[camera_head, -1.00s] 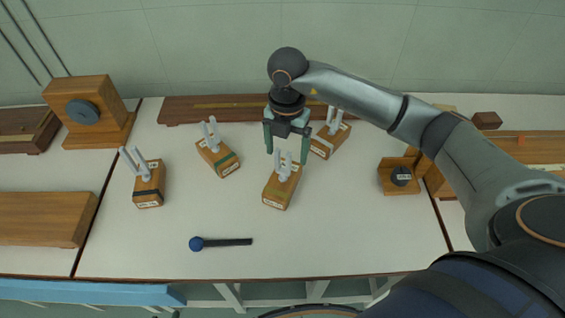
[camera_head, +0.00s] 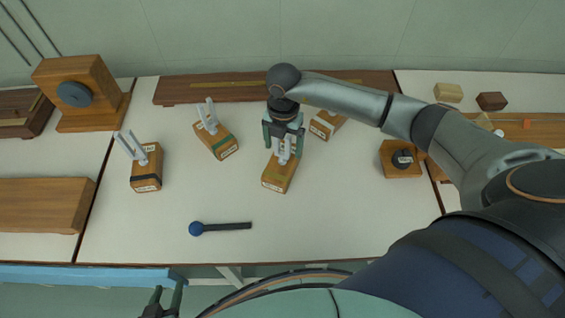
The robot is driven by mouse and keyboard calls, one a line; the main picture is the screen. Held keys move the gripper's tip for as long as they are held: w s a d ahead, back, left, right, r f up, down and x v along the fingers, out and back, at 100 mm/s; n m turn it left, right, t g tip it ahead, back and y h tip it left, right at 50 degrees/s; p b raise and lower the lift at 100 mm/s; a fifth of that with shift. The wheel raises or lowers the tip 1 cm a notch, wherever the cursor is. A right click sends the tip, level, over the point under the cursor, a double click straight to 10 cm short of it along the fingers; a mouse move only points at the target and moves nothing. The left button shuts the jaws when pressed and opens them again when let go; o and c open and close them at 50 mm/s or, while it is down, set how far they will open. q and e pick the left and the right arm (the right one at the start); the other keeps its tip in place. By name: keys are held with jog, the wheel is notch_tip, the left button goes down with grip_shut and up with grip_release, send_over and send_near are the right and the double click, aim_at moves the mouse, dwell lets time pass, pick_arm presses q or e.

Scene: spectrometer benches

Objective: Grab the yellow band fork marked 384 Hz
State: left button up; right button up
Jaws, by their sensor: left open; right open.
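Several tuning forks stand upright on wooden boxes. The box (camera_head: 279,173) in the middle front has a yellowish-green band, and its label is too small to read. My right gripper (camera_head: 283,149) is open above this box, with its fingers on either side of the pale fork prongs (camera_head: 285,150); I cannot tell whether they touch. A box with a green band (camera_head: 217,140) stands to the left, and one with a black band (camera_head: 147,168) further left. Another fork box (camera_head: 326,123) stands behind to the right, its fork hidden by my arm. My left gripper (camera_head: 167,294) is open below the table's front edge.
A blue-headed mallet (camera_head: 197,228) lies on the front of the white table (camera_head: 320,230). A long wooden rail (camera_head: 200,88) lies at the back. A wooden block with a dark disc (camera_head: 400,160) stands at the right. The front right is clear.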

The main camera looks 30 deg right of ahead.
aim_at(282, 153)
notch_tip(282, 153, down, 3)
jog(key=shift+w+f, duration=0.1)
jog(key=shift+c, duration=0.2)
grip_shut()
dwell(0.5)
dwell(0.4)
